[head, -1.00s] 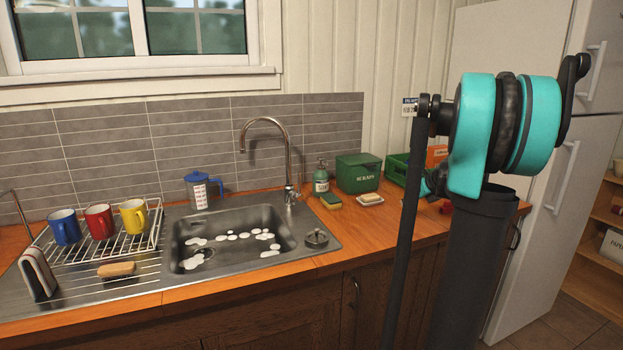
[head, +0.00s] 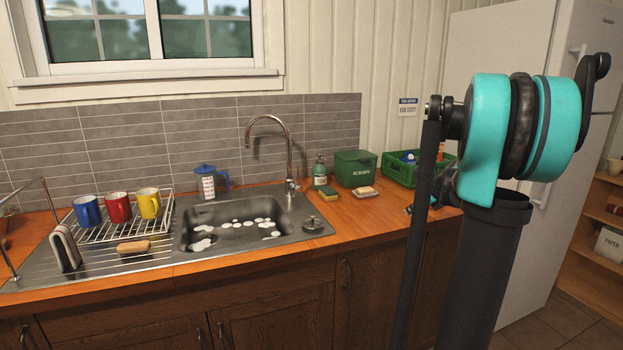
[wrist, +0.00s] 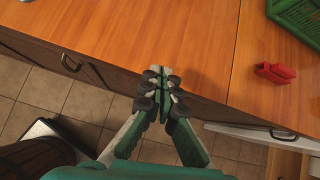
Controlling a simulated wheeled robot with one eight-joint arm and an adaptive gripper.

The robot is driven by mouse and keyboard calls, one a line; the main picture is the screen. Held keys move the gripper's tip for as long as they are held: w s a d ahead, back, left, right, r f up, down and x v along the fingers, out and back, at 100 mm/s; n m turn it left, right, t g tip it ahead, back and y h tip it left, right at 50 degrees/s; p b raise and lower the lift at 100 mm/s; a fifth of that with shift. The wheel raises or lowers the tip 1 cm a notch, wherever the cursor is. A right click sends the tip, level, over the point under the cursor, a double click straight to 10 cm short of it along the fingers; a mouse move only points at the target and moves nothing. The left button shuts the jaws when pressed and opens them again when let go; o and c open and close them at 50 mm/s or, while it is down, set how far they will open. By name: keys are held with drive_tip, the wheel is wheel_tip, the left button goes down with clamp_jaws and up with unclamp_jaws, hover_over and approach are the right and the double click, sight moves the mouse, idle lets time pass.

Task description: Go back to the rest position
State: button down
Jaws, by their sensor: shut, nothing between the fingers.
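My gripper (wrist: 161,75) is shut and empty in the wrist view. Its green fingers with black joints meet at the tips, over the front edge of the wooden counter (wrist: 150,35). A red object (wrist: 275,73) lies on the counter to the right of the fingertips, apart from them. In the head view my arm's teal joint and dark links stand at the right and hide most of the gripper and part of the counter's right end.
A green crate (head: 398,171) stands on the counter, with a green box (head: 355,168), a soap dish (head: 365,192) and a sponge (head: 328,194) to its left. The sink (head: 240,228) and a rack with mugs (head: 118,230) are further left. A white fridge (head: 510,55) is behind my arm.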

drive_tip(key=s+a+f+n+g, duration=0.1)
drive_tip(key=s+a+f+n, duration=0.3)
drive_tip(key=s+a+n, duration=0.25)
drive_tip(key=s+a+f+n+g, duration=0.1)
drive_tip(key=s+a+f+n, duration=0.35)
drive_tip(key=s+n, duration=0.3)
drive_tip(key=s+a+f+n+g+h, duration=0.1)
drive_tip(key=s+f+n, duration=0.3)
drive_tip(key=s+n, duration=0.4)
drive_tip(key=s+a+f+n+h, duration=0.2)
drive_tip(key=s+f+n, duration=0.2)
drive_tip(key=s+n, duration=0.4)
drive_tip(key=s, duration=0.3)
drive_tip(key=shift+a+f+g, duration=0.2)
drive_tip(key=shift+f+g, duration=0.15)
drive_tip(key=shift+g, duration=0.05)
drive_tip(key=shift+a, duration=0.15)
